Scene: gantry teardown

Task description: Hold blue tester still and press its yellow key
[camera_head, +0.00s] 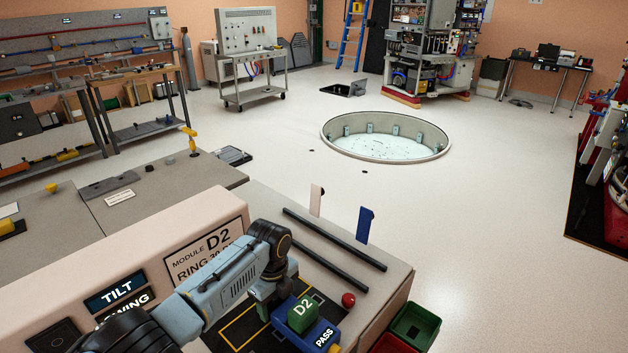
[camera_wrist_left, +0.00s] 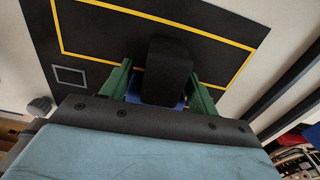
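The blue tester (camera_head: 322,337) stands on the dark, yellow-lined mat and shows a white PASS label. A green block marked D2 (camera_head: 303,314) shows at its upper side. A small yellow part shows at its lower right edge, cut by the picture's bottom. My left gripper (camera_head: 283,301) is down at the tester's left side. In the left wrist view two green, finger-like parts (camera_wrist_left: 160,90) flank a dark upright block (camera_wrist_left: 166,70), with blue (camera_wrist_left: 181,103) showing between them. I cannot tell whether they touch or grip it. My right gripper is not in view.
Two dark rails (camera_head: 335,247) run across the bench behind the tester. A white tag (camera_head: 317,200) and a blue tag (camera_head: 365,224) stand near them. A red ball (camera_head: 348,299) is right of the tester. A green bin (camera_head: 414,326) and a red bin (camera_head: 391,344) are at the bench's right.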

